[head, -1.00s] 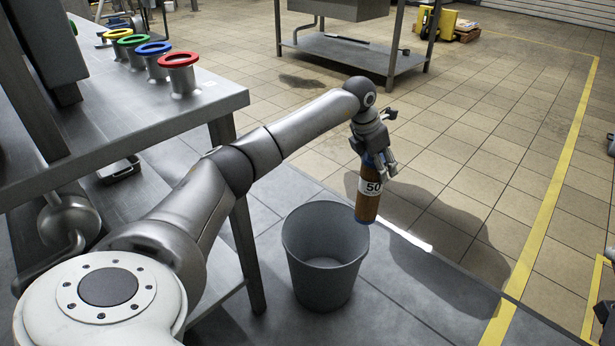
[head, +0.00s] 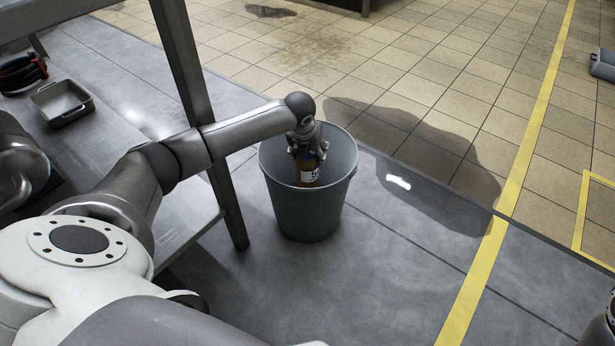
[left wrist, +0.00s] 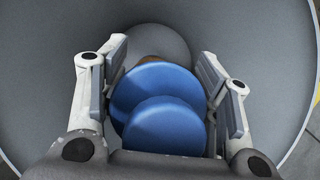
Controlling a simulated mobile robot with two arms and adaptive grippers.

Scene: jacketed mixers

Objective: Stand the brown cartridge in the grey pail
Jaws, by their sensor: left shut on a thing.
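The grey pail (head: 308,218) stands upright on the dark floor in the head view. My left gripper (head: 308,150) points down into its mouth, shut on the brown cartridge (head: 310,172). The cartridge is inside the rim, near upright, with part of its white label showing. Its lower end is hidden by the pail's near wall, so I cannot tell if it touches the bottom. In the left wrist view the cartridge's blue cap (left wrist: 158,92) lies between the fingers, with the pail's grey inner wall (left wrist: 245,45) around them. My right gripper is not in view.
A metal table's leg (head: 190,90) stands just left of the pail, with its low shelf (head: 185,225) beside it. A metal tray (head: 62,103) lies further left. The floor right of the pail is free up to the yellow line (head: 540,115).

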